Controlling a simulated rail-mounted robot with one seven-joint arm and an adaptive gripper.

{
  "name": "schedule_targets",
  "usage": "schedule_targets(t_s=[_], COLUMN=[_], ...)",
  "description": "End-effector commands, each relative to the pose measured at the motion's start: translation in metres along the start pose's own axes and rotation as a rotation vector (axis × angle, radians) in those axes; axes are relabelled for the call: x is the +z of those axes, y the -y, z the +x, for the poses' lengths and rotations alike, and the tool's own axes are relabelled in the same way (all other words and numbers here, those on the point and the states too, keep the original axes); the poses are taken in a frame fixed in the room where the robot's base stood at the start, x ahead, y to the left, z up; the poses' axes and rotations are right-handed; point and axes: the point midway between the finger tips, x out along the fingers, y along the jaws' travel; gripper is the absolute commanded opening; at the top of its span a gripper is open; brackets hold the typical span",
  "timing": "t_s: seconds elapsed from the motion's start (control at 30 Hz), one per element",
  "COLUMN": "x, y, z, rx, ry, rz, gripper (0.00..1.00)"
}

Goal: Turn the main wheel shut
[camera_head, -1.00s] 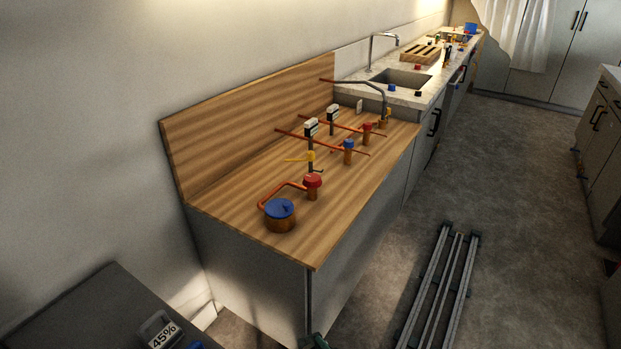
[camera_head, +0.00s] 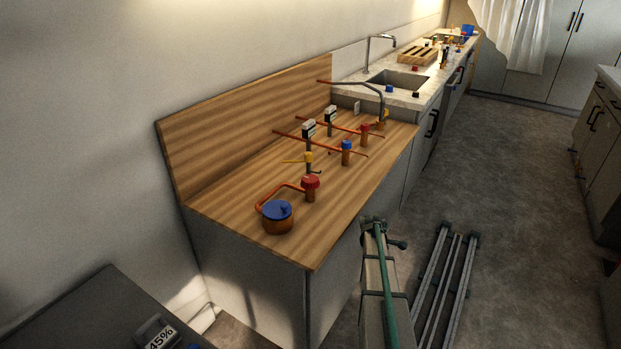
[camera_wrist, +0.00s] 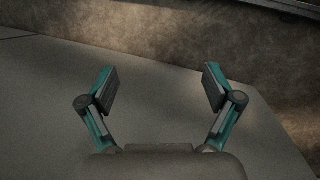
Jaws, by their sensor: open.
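Several coloured valve wheels stand on the wooden counter (camera_head: 230,205) in the head view; I cannot tell which is the main wheel. A red wheel (camera_head: 311,181) sits on an orange-brown pipe near the front. Just in front of it is a round brown body with a blue top (camera_head: 278,210). Farther back are a blue wheel (camera_head: 347,145), a smaller red wheel (camera_head: 365,128) and a yellow handle (camera_head: 308,158). My gripper (camera_wrist: 161,84) is open and empty in the wrist view, over a plain grey surface, with no wheel in sight there. My arm stands to the right of the counter.
Thin red pipes (camera_head: 318,146) cross the counter, with small white-and-black devices on them. A sink (camera_head: 399,79) and wooden rack (camera_head: 417,56) lie beyond. Metal rails (camera_head: 446,285) run along the floor at right.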

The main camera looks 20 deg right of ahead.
Motion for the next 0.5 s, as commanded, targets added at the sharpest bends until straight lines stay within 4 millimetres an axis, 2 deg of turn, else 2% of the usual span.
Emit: schedule_targets(t_s=[0.03, 0.27, 0.5], x=[0.001, 0.005, 0.015], y=[-0.021, -0.093, -0.167], z=[-0.018, -0.090, -0.180], rx=[0.007, 0.030, 0.063], ry=[-0.005, -0.033, -0.061], rz=[-0.037, -0.256, -0.505], gripper=[0.90, 0.90, 0.90])
